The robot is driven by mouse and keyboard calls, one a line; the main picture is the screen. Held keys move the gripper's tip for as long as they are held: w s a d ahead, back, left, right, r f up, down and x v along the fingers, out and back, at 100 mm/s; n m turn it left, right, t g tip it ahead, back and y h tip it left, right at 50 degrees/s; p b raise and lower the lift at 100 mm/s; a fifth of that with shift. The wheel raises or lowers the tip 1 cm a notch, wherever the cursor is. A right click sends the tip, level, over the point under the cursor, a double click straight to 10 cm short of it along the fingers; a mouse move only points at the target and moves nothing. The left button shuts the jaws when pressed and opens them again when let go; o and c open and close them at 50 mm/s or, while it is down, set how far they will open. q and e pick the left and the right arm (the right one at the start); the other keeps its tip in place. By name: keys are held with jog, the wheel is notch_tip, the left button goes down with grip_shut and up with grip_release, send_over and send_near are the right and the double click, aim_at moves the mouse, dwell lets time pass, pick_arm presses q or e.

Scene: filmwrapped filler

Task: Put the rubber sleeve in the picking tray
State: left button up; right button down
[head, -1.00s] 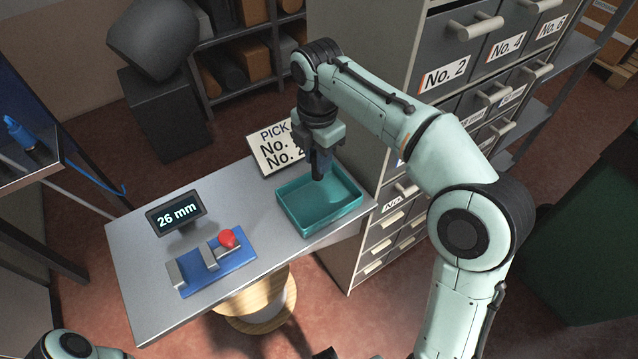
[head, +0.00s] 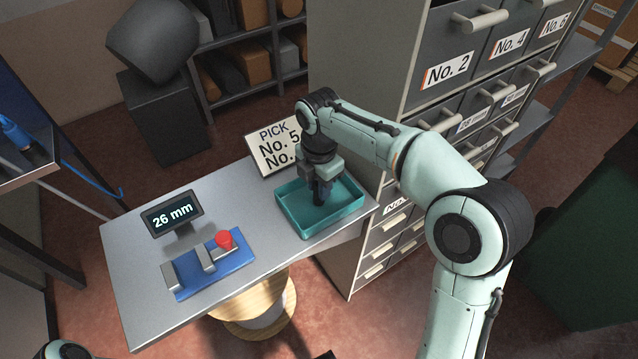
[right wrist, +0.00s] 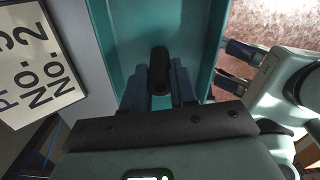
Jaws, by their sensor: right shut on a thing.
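The rubber sleeve (right wrist: 159,68) is a short black cylinder; in the right wrist view it sits between the fingers of my right gripper (right wrist: 159,88), which is shut on it. The teal picking tray (head: 352,212) stands on the grey bench. In the head view my right gripper (head: 322,200) points down inside the tray's outline, with its fingertips low between the walls. The tray also shows in the right wrist view (right wrist: 205,30). I cannot tell whether the sleeve touches the tray floor.
A pick sign (head: 272,148) stands behind the tray. A blue gauge fixture (head: 236,260) with a red knob and a display (head: 173,214) reading 26 mm are on the bench's left. A drawer cabinet (head: 400,150) stands close on the tray's right.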

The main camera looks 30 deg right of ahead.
jog(key=shift+f, duration=0.15)
jog(key=c, duration=0.9)
grip_release()
pick_arm(q)
jog(key=shift+f, duration=0.1)
jog(key=r+p, duration=0.1)
jog(key=w+r+p, duration=0.1)
jog(key=r+p, duration=0.1)
jog(key=shift+w+r, duration=0.1)
jog(key=shift+r, duration=0.05)
pick_arm(e)
notch_tip(320, 180, up, 12)
jog(key=shift+r, duration=0.2)
